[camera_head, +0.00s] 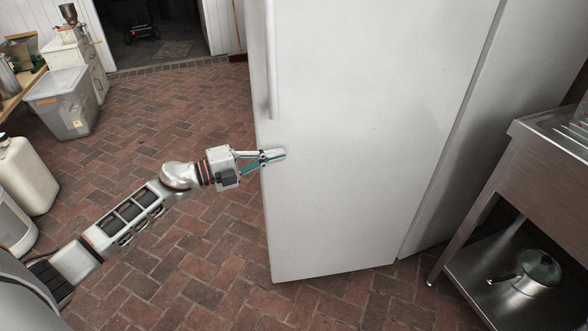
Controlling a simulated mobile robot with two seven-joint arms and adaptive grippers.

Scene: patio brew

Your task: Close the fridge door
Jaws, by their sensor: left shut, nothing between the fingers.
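The white fridge door (350,190) fills the middle of the head view, with a long vertical handle (271,70) along its left edge. The fridge body (470,150) shows to the right of the door's right edge. I cannot tell for sure how far the door stands open. My left gripper (280,154) is shut and empty. Its fingertips lie over the door's left edge, a little below the handle, and look close to or touching the door's face. My right gripper is not in view.
A steel table (535,170) with a lower shelf holding a lidded pot (538,268) stands at the right. A grey bin (62,100) and white containers (25,175) are at the left. The brick floor (170,110) left of the door is clear.

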